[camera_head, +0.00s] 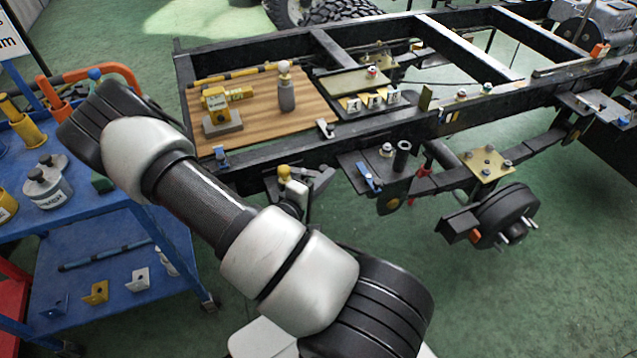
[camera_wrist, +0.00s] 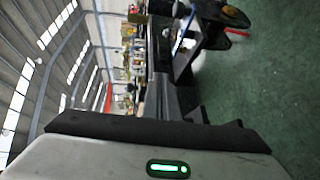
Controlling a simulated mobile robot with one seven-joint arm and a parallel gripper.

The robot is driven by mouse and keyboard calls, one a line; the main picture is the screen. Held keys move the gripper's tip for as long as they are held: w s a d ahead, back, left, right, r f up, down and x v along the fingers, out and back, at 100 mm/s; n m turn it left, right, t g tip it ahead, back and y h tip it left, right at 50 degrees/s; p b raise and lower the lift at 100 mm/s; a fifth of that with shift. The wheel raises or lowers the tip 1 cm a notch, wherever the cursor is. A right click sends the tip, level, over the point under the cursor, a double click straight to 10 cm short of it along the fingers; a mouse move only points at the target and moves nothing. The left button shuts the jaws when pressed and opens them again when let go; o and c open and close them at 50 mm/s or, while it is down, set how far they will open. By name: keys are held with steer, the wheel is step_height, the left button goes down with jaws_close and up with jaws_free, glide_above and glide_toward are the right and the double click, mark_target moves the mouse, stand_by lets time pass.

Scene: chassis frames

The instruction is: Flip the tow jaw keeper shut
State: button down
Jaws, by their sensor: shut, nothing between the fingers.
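The tow jaw (camera_head: 312,180) is a dark grey, forked piece at the near end of the black chassis frame. A pale part with a yellow round knob (camera_head: 284,172) stands beside it, apparently the keeper; its exact angle is hard to tell, and my arm covers part of this area. My gripper (camera_wrist: 160,98) shows in the wrist view beyond its pale body and dark crossbar; its fingers blend with the dark frame behind. It is shut and empty. In the head view I cannot make out its fingertips. Contact with the keeper cannot be told.
The black chassis frame (camera_head: 255,155) carries a wooden board (camera_head: 250,107) with a yellow fitting and a grey bottle-like piece. A blue tool cart (camera_head: 110,215) stands at the left. A wheel hub (camera_head: 508,215) sits at the right. Green floor is open at the lower right.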

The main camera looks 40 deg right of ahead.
steer(key=shift+x, duration=0.85)
steer(key=shift+a+r, duration=0.1)
steer(key=shift+r, duration=0.05)
stand_by(0.8)
